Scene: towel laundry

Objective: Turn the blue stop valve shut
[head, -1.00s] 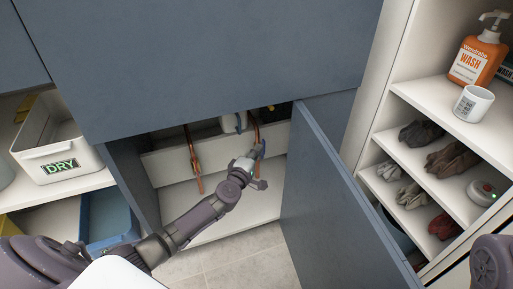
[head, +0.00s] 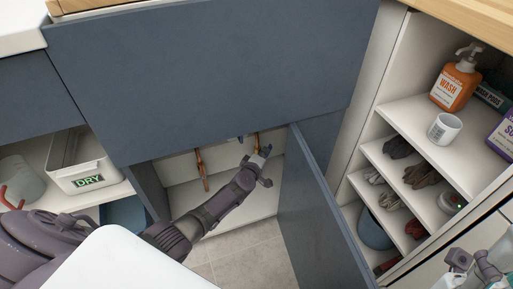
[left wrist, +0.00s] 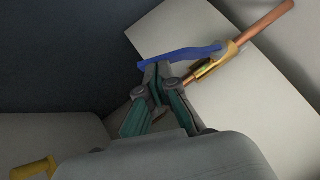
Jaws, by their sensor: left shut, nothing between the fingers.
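The blue stop valve's lever (left wrist: 185,55) shows in the left wrist view. It joins a brass body (left wrist: 213,66) on a copper pipe (left wrist: 265,22) and points left, at an angle to the pipe. My left gripper (left wrist: 158,70) is shut and empty, its tips right at the lever's free end; I cannot tell whether they touch. In the head view my left gripper (head: 262,156) is inside the open cabinet under the blue-grey front, beside the right copper pipe (head: 256,140), hiding most of the valve. Part of my right gripper (head: 472,264) shows at the lower right, its jaws unclear.
The open cabinet door (head: 320,215) stands close to the right of my left arm. Another copper pipe (head: 202,170) is on the left inside. A yellow handle (left wrist: 35,168) shows lower left in the wrist view. A shelf unit (head: 400,125) with gloves and bottles stands right.

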